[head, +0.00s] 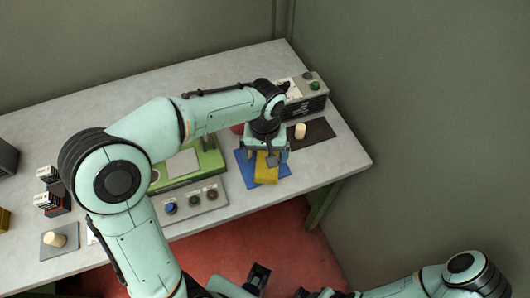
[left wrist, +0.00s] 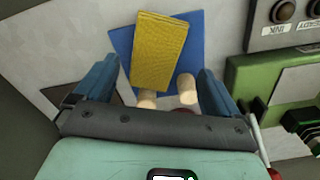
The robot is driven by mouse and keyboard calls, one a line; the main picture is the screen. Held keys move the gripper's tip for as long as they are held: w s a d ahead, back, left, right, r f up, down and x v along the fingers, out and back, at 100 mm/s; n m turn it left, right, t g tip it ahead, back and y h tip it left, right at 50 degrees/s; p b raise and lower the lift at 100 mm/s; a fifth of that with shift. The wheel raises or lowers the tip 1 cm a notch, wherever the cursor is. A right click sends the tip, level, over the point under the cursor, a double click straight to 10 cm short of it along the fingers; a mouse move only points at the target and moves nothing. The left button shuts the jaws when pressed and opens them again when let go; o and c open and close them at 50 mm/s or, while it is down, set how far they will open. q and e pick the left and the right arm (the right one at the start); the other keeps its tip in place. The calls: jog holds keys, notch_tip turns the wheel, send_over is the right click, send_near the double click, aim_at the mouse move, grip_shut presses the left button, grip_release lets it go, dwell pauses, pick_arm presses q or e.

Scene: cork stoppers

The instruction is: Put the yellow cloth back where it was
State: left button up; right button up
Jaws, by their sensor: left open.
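The yellow cloth (head: 267,172) lies on a flat blue mat (head: 247,173) near the table's front right. In the left wrist view the cloth (left wrist: 158,45) is a flat, textured oblong, set slightly askew on the blue mat (left wrist: 197,45).
Two corks (left wrist: 187,90) show between the fingers in the left wrist view, close to the cloth's end. A cork (head: 300,131) stands on a dark mat, another (head: 54,240) on a grey mat. A green device (head: 208,160) and a button panel (head: 190,203) stand left of the cloth.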

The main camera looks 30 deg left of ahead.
aim_at(265, 165)
pick_arm(q)
notch_tip(265, 165, up, 13)
jog(key=p, duration=0.2)
pick_arm(e)
jog(key=r, duration=0.1)
jog(key=w+r, duration=0.1)
jog(key=r, duration=0.1)
jog(key=shift+w, duration=0.2)
